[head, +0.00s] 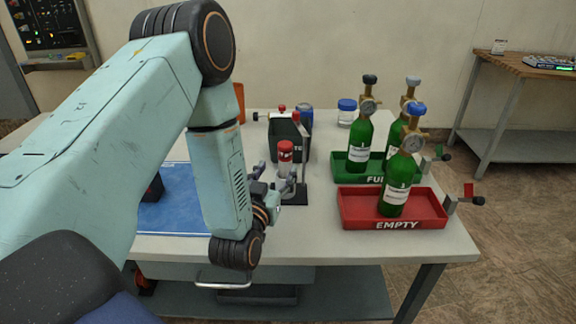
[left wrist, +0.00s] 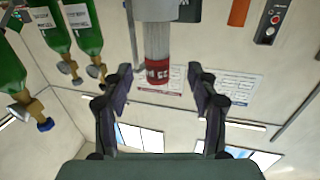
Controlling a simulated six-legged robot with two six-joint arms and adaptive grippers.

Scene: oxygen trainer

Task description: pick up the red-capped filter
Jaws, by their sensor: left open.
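The red-capped filter (head: 286,152) stands upright near the middle of the table, with a clear or pale body below its red cap. My left gripper (head: 276,180) is beside it at about the height of its lower body, on the near left side. In the left wrist view, which is upside down, the filter's red cap (left wrist: 157,71) appears between the two open fingertips, with a gap on each side. I cannot tell how far ahead of the fingertips it is. My right gripper is not in view.
A dark bin (head: 293,140) stands behind the filter. A green tray (head: 345,168) and a red tray (head: 428,208) marked EMPTY hold green bottles to the right. A blue mat (head: 180,205) lies left. A blue-lidded jar (head: 347,110) stands at the back.

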